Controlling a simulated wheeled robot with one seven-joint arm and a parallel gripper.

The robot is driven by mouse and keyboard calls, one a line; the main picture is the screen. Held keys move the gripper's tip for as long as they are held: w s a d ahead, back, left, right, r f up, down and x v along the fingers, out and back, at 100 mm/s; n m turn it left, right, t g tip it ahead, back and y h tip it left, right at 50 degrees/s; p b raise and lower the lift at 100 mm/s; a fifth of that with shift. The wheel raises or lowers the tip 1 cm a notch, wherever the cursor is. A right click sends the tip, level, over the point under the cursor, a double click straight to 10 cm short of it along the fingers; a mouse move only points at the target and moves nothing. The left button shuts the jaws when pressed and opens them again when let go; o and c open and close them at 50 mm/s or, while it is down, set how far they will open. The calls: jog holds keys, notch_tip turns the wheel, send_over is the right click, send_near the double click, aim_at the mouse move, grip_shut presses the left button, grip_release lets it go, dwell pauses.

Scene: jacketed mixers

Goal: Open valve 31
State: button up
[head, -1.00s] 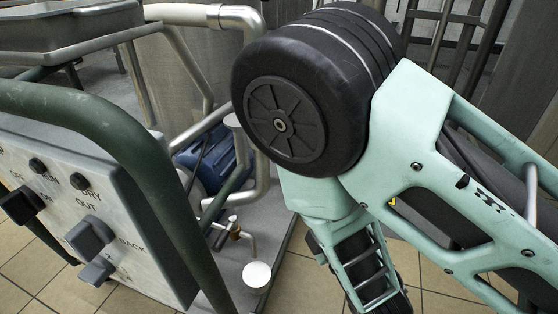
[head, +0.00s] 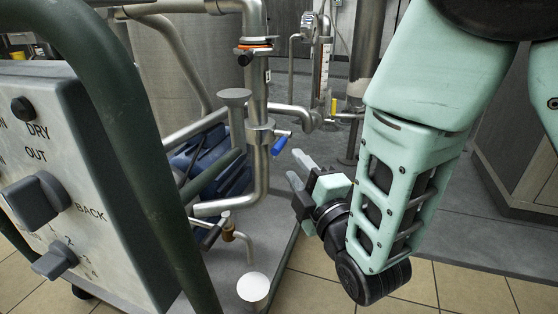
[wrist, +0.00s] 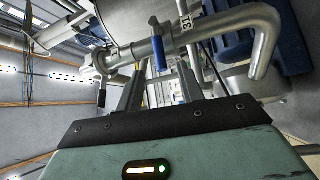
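The valve with a blue lever handle (head: 281,144) sits on the vertical steel pipe, left of my gripper in the head view. In the wrist view the blue handle (wrist: 160,53) lies beyond the fingertips, roughly between them. A tag reading 31 (wrist: 184,71) shows beside it. My gripper (head: 299,171) is a little below and right of the handle in the head view. In the wrist view my gripper (wrist: 160,78) has its two fingers apart with nothing between them. I see no contact with the handle.
A control panel (head: 60,150) with knobs and a green tube frame (head: 130,130) stand at the left. An orange-ringed fitting (head: 254,46) is higher on the pipe. A small tap (head: 228,228) and white cup (head: 253,287) are below. Tiled floor (head: 450,285) is free at right.

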aim_at(279, 141)
jog(key=shift+f+b, duration=0.25)
jog(key=shift+b, duration=0.25)
jog(key=b+x, duration=0.1)
jog(key=x, duration=0.3)
jog(key=b+x, duration=0.2)
jog(key=x, duration=0.3)
jog(key=shift+r, duration=0.25)
grip_shut()
